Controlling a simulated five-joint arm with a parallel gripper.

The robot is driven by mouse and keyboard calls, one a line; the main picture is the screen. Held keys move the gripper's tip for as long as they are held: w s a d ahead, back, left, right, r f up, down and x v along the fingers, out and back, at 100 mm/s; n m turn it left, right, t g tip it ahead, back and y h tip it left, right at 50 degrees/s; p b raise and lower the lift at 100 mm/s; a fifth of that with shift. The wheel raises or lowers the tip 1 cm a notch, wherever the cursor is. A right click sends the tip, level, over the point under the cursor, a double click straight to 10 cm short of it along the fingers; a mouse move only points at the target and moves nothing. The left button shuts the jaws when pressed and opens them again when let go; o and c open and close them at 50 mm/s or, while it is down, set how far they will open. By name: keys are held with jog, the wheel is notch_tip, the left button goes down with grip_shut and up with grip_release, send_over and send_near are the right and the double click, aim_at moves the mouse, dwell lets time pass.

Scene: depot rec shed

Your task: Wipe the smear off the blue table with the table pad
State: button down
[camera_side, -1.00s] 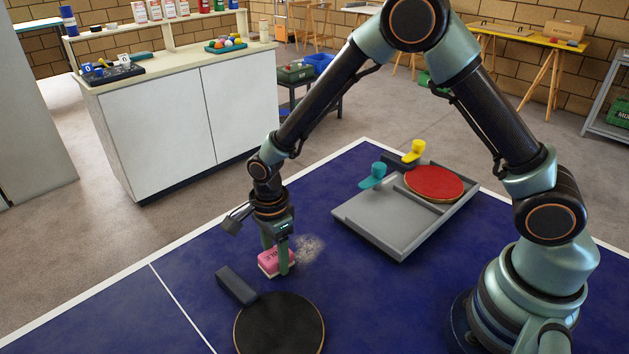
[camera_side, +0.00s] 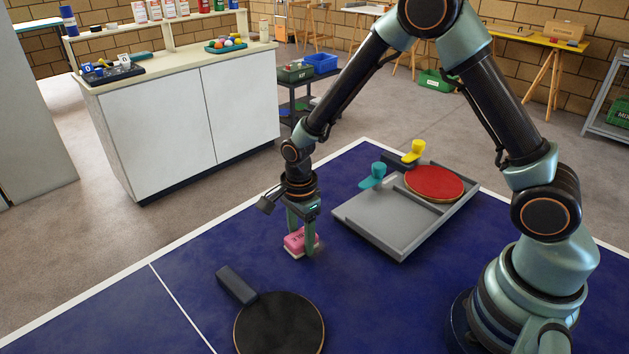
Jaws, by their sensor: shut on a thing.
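My gripper (camera_side: 301,240) is shut on the pink table pad (camera_side: 294,243), which has a pale underside. The pad is down at the surface of the blue table (camera_side: 170,290), and seems to touch it. The pad and fingers are over the place of the pale smear. Only a faint trace may show at the pad's right edge; whatever lies under the pad is hidden.
A black paddle (camera_side: 280,325) with a dark grey handle lies in front of the pad. A grey tray (camera_side: 385,232) to the right holds a red paddle (camera_side: 434,183), with a teal piece (camera_side: 373,177) and a yellow piece (camera_side: 414,151) at its far side. The table's left part is clear.

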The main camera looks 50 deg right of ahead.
aim_at(277, 272)
jog(key=shift+d, duration=2)
jog(key=shift+s, duration=0.75)
jog(key=shift+a, duration=6.05)
jog(key=shift+d, duration=5.75)
jog(key=shift+w+d+r, duration=0.1)
jog(key=shift+d+r, duration=0.05)
jog(key=shift+r, duration=0.45)
jog(key=shift+d+r, duration=0.15)
jog(key=shift+r, duration=3.3)
